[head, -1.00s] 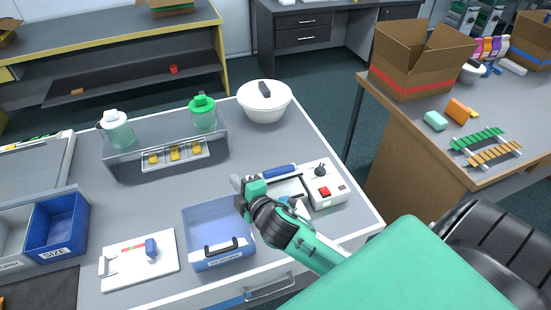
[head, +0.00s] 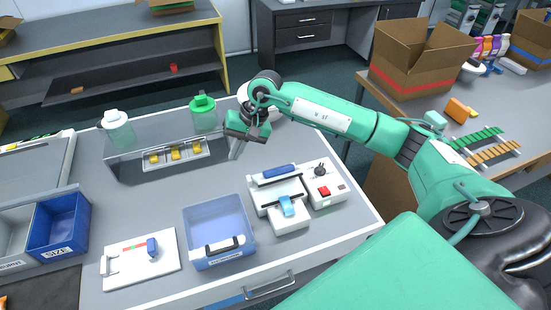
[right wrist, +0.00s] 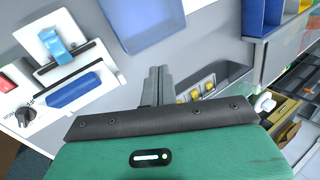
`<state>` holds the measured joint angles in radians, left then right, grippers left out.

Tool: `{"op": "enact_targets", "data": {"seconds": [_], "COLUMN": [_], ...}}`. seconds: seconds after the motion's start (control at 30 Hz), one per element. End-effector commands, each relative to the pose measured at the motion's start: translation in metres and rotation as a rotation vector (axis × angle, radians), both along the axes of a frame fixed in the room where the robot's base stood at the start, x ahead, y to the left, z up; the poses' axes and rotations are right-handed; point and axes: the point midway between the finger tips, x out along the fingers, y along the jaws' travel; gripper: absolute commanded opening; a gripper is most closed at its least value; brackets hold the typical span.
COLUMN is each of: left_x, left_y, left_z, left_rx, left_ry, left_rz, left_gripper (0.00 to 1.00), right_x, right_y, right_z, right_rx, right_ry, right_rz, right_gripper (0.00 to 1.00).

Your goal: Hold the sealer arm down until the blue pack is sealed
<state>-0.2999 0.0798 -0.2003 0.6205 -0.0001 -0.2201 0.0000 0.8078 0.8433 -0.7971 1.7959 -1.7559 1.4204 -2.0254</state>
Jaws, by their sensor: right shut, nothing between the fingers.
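The sealer (head: 262,197) is a white machine on the table, with a long blue grip on its sealer arm (head: 279,171) along the back. The blue pack (head: 288,207) lies on the sealer's front part, in front of the arm. In the right wrist view the blue grip (right wrist: 74,90) and the blue pack (right wrist: 56,45) show at the left. I cannot tell exactly how far the arm is raised. My right gripper (head: 236,149) is shut and empty, behind and left of the sealer, apart from it. My left gripper is not in view.
A control box (head: 326,190) with a red button and black knob stands right of the sealer. A blue bin (head: 190,232) is to its left.

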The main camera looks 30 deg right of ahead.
Motion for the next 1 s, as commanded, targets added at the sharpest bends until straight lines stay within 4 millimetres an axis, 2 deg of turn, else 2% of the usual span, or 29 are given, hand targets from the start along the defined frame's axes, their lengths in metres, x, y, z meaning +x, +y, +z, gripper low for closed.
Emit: {"op": "enact_targets", "data": {"seconds": [0.03, 0.1, 0.2, 0.3, 0.43, 0.77, 0.87, 1.0], "left_x": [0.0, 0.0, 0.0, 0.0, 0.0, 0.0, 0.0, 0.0], "left_y": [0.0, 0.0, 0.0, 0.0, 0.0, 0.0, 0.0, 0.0], "left_z": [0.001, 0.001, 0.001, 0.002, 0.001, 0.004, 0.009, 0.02], "left_rx": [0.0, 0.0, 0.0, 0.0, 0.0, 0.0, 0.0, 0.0], "left_ry": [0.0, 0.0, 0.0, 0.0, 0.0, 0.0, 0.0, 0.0], "left_rz": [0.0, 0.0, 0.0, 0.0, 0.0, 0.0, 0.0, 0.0], "left_gripper": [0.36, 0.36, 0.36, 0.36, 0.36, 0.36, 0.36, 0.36], "right_x": [0.006, 0.009, 0.01, 0.01, 0.009, 0.009, 0.01, 0.011], "right_y": [-0.029, -0.063, -0.098, -0.117, -0.124, -0.123, -0.123, -0.124], "right_z": [0.006, 0.013, 0.023, 0.03, 0.032, 0.029, 0.022, 0.0], "right_rx": [-0.114, -0.252, -0.39, -0.463, -0.489, -0.486, -0.485, -0.484], "right_ry": [-0.018, -0.023, -0.014, -0.003, 0.005, 0.006, 0.007, 0.009], "right_rz": [0.031, 0.074, 0.113, 0.134, 0.142, 0.142, 0.141, 0.14], "right_gripper": [0.0, 0.0, 0.0, 0.0, 0.0, 0.0, 0.0, 0.0]}}
